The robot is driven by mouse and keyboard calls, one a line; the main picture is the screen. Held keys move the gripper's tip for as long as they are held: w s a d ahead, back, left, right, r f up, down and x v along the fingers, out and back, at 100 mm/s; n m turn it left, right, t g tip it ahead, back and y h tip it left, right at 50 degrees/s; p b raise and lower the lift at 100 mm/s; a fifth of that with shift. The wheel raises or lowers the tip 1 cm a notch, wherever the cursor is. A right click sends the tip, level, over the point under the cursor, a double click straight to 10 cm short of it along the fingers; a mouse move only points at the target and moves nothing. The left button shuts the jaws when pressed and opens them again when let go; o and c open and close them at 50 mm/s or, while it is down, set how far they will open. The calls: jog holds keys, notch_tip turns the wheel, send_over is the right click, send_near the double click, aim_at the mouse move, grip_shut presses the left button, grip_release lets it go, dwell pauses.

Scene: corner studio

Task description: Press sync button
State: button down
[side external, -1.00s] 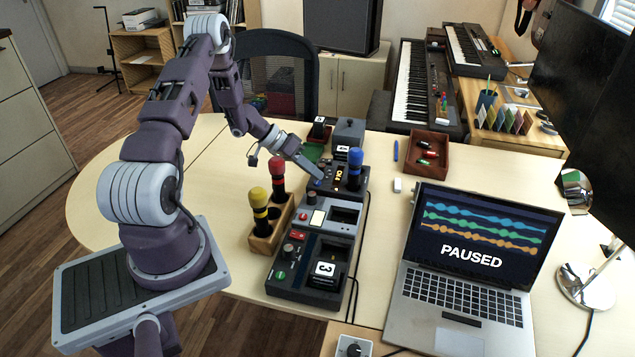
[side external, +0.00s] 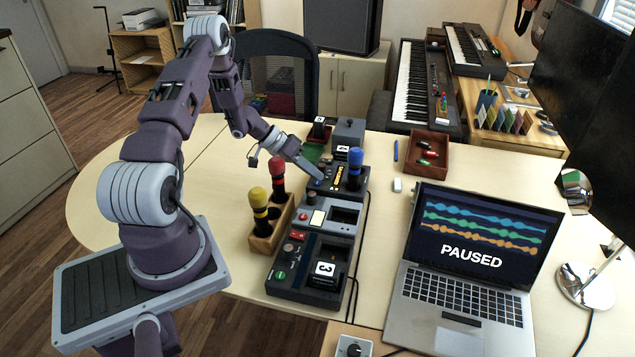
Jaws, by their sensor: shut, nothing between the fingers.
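My gripper (side external: 319,177) is shut and empty, pointing down at the left part of a dark device (side external: 326,189) at the back of the desk row. Its tip is at or just above a small bluish control (side external: 314,184) there; I cannot tell whether they touch. I cannot read a sync label, and the fingers hide part of the panel. The device has a small lit amber display (side external: 339,178). A blue-topped microphone (side external: 355,160) stands upright at its right side. A laptop (side external: 462,265) at right reads "PAUSED" over coloured waveforms.
Yellow (side external: 258,200) and red (side external: 277,172) microphones stand in a wooden holder (side external: 262,243) left of the front console (side external: 300,287). More units with number cards (side external: 318,131) stand behind. A brown tray (side external: 428,151) lies at right. The desk's left side is clear.

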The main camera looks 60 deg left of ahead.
aim_at(314, 182)
jog(key=shift+r, duration=3.2)
